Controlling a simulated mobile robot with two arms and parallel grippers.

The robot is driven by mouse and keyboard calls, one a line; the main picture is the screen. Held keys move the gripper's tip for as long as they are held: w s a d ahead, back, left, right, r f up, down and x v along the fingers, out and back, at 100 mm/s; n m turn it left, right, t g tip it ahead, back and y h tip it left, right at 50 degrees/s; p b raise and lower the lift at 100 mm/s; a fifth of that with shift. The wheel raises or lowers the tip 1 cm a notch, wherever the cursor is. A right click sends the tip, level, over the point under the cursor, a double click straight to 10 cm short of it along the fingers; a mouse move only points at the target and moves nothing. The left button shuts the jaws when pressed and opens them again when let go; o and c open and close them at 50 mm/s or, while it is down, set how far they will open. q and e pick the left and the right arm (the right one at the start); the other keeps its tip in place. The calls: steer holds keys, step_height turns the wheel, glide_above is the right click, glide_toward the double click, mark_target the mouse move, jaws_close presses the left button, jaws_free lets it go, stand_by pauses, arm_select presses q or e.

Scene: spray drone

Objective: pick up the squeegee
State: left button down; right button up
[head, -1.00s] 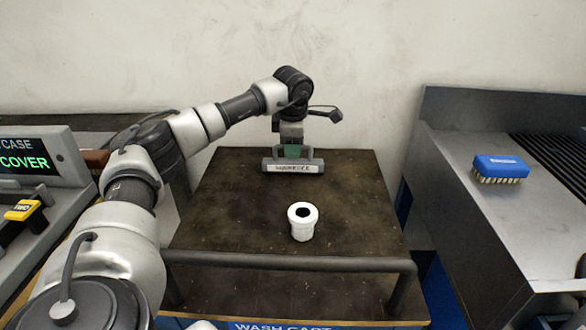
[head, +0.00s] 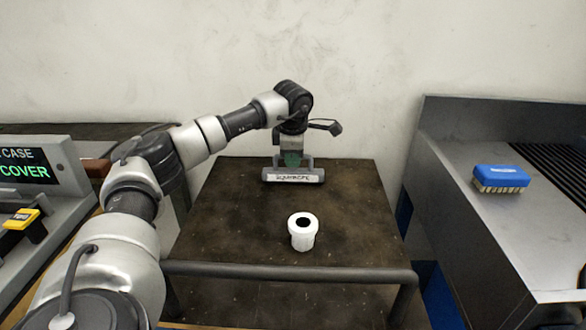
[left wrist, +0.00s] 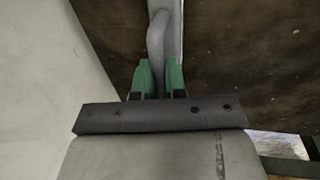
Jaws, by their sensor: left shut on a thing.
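The squeegee (head: 293,176) is a wide grey-and-white bar with printed lettering and a grey frame above it. It is at the back of the dark cart top, and I cannot tell whether it touches the surface. My left gripper (head: 292,160) points down over it, its green fingers shut on the squeegee's upper part. In the left wrist view the green fingertips (left wrist: 160,84) stand on either side of a grey bar of the squeegee (left wrist: 166,35). My right gripper is not in view.
A white cup-like container (head: 302,235) stands on the cart top (head: 235,225), nearer the front rail (head: 290,272). A blue brush (head: 501,178) lies on the metal bench at right. A grey console with a lit display (head: 25,165) is at left.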

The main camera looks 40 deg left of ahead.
arm_select(q)
steer(key=shift+r, duration=0.15)
steer(key=shift+r, duration=0.2)
step_height(320, 180, up, 4)
steer(key=shift+f+p, duration=0.15)
steer(key=shift+p, duration=0.45)
steer(key=d+r+p, duration=0.1)
steer(key=d+r, duration=0.5)
steer(key=d, duration=0.5)
steer(key=shift+d+r, duration=0.35)
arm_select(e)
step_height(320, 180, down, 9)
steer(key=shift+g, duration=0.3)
arm_select(q)
steer(key=shift+w, duration=0.1)
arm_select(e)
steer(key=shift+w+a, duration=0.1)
